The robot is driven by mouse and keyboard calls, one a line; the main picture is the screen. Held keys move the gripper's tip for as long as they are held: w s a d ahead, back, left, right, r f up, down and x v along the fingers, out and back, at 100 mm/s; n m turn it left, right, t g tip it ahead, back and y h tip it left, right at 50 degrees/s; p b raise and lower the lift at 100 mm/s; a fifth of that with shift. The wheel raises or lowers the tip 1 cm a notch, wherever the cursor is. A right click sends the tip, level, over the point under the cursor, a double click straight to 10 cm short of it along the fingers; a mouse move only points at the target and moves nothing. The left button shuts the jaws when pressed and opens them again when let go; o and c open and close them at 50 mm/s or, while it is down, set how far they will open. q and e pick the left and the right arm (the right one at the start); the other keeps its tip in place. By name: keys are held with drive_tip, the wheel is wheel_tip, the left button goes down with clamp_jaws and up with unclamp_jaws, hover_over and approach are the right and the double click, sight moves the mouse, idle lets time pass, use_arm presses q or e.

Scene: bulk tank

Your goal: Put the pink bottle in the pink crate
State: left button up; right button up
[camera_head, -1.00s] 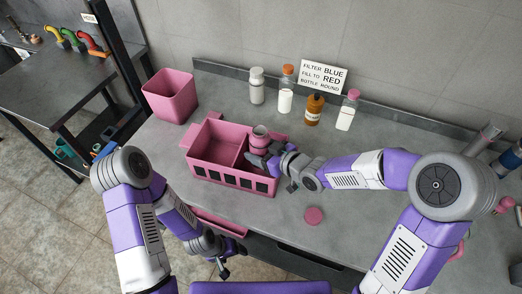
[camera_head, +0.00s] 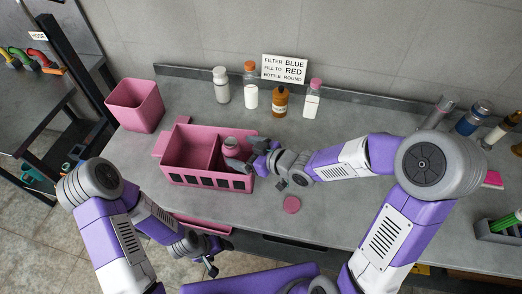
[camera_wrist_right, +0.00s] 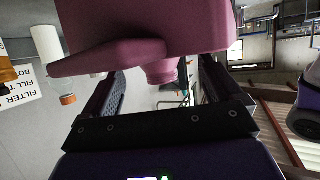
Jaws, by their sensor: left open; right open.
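The pink crate (camera_head: 188,150) stands on the grey bench with a divider between two compartments. The pink bottle (camera_head: 230,149), with a grey mouth, is in its right compartment with its top showing; its lower part is hidden by the crate and gripper. My right gripper (camera_head: 237,164) is open at the crate's right end, beside the bottle. In the right wrist view, upside down, a pink neck (camera_wrist_right: 163,71) shows between the open fingers, below a large pink surface. My left gripper (camera_head: 211,268) is open and empty, low in front of the bench.
A pink bin (camera_head: 135,105) stands at the left of the bench. Several bottles, including a brown bottle (camera_head: 280,103), stand at the back before a sign (camera_head: 285,68). A pink disc (camera_head: 291,204) lies near the front edge.

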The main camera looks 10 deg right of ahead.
drive_tip(key=p+v, duration=0.2)
drive_tip(key=v, duration=0.4)
drive_tip(key=shift+d+r, duration=0.15)
drive_tip(key=shift+r, duration=0.15)
drive_tip(key=shift+s+d+r, duration=0.1)
drive_tip(key=shift+s+d, duration=0.15)
drive_tip(key=shift+s, duration=0.1)
